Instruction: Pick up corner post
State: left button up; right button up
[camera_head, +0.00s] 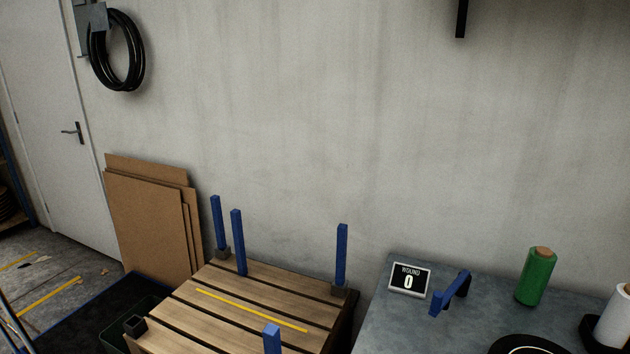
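Several blue corner posts stand upright at a slatted wooden pallet. One post (217,222) rises from a dark corner socket (222,254) at the back left. Another post (238,242) stands just right of it on the slats, with no socket visible at its foot. A post (342,255) rises from a socket (340,291) at the back right. The top of a further post (271,340) shows at the bottom edge; its foot is out of view. The front-left socket (135,326) looks empty. Neither of my grippers is in view.
The pallet (215,306) carries a yellow strip (250,309). A grey table (385,325) at right holds a "WOUND 0" display (409,279), a blue bent object (450,293), a green roll (535,276) and a white roll (614,318). Cardboard sheets (148,220) lean on the wall.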

aim_at(235, 218)
jog(key=i+j+u, duration=0.1)
jog(key=j, duration=0.3)
jog(key=i+j, duration=0.2)
jog(key=j, duration=0.15)
jog(key=i+j+u, duration=0.15)
jog(key=j, duration=0.25)
